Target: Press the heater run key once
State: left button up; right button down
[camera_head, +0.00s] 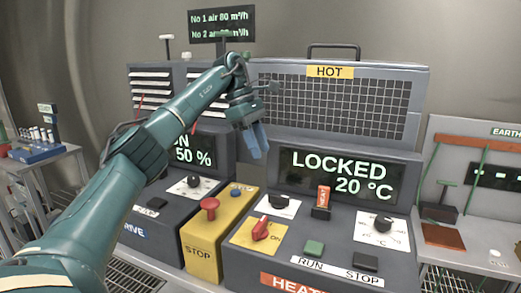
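The heater console shows a display (345,176) reading "LOCKED 20 °C". The green heater run key (313,248) sits on the console's sloped front, above the printed word "RUN". A dark stop key (366,260) is to its right. A red rotary switch (262,229) on a yellow plate and a red-orange tagged piece in a dark holder (322,200) are behind the run key. My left gripper (256,142) hangs with blue fingers down, above and left of the run key, apart from it. Its finger gap is unclear. My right gripper is out of view.
A yellow box with a red stop button (209,207) stands left of the heater panel. A mesh heater housing marked "HOT" (330,72) rises behind. Two dark dials (383,224) (282,201) stick up from the panel. Side tables stand at both edges.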

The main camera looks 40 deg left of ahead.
aim_at(313, 249)
jog(key=k, duration=1)
